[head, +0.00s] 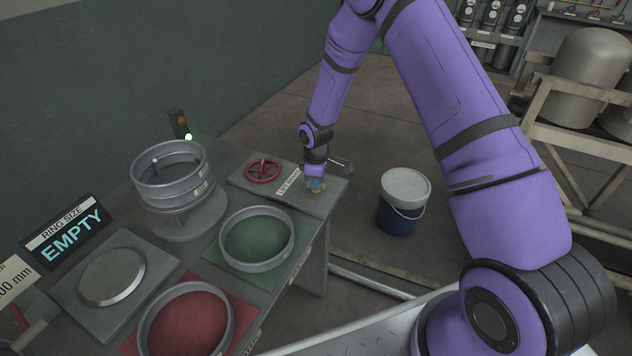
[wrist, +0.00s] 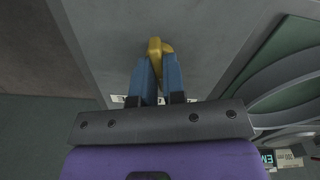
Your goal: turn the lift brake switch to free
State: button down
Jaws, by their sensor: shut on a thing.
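The lift brake switch shows as a yellow handle (wrist: 155,48) at the fingertips in the wrist view. My gripper (head: 316,187) is at the right end of a grey panel (head: 322,207) on the bench. In the wrist view its blue fingers (wrist: 158,75) are shut on the yellow handle. The fingers cover much of the handle, and I cannot tell which way the switch is set. A white label plate (head: 287,188) lies on the panel to the left of my gripper.
A red handwheel (head: 262,170) stands on the same panel. Ring stacks (head: 170,185), a green-floored ring (head: 257,264) and a red-floored ring (head: 186,346) are on the bench. A sign (head: 68,232) reads EMPTY. A lidded blue bucket (head: 400,217) stands on the floor at right.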

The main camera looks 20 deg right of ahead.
jog(key=m, duration=1.2)
dwell(0.6)
jog(key=c, duration=1.2)
grip_release()
notch_tip(320, 180, up, 11)
jog(key=shift+f, duration=0.1)
